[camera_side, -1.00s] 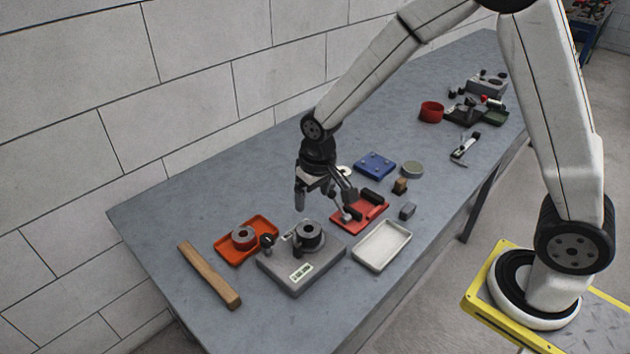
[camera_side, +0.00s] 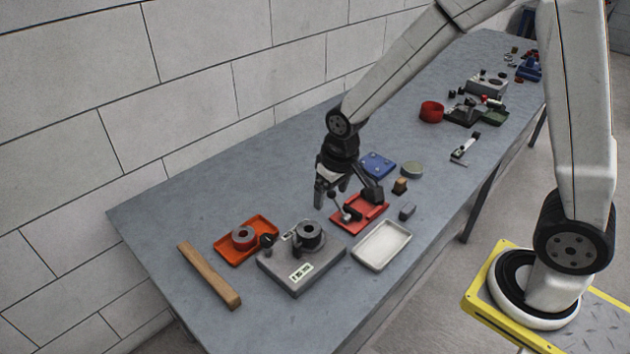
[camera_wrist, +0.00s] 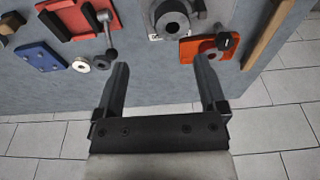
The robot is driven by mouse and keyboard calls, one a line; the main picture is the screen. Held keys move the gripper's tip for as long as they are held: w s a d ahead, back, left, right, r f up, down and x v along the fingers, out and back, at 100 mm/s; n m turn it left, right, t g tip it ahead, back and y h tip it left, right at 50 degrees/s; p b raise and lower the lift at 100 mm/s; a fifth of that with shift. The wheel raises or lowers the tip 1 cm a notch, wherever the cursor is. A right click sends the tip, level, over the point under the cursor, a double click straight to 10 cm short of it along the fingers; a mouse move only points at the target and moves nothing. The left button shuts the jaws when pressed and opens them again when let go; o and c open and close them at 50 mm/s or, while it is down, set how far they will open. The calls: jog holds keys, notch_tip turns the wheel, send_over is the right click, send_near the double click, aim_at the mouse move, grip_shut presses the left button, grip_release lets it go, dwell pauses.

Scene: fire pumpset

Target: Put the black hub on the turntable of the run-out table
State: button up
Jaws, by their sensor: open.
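The black hub (camera_side: 310,234) sits upright on the turntable of the grey run-out table (camera_side: 296,275), which has a small display on its front. In the wrist view the hub (camera_wrist: 171,22) shows from above on the run-out table (camera_wrist: 153,26), with its bore visible. The turntable is mostly hidden under the hub.
An orange tray (camera_side: 259,226) with a red ring (camera_side: 243,238) lies left of the run-out table, a wooden bar (camera_side: 208,275) farther left. A white tray (camera_side: 382,245) lies right. The red fixture (camera_side: 371,213) with levers and a blue plate (camera_side: 378,164) are behind.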

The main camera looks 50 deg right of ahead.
jog(key=s+d+r, duration=0.1)
jog(key=s+d, duration=0.2)
jog(key=s, duration=0.7)
jog(key=shift+d+r+t, duration=0.15)
jog(key=shift+r+t, duration=0.25)
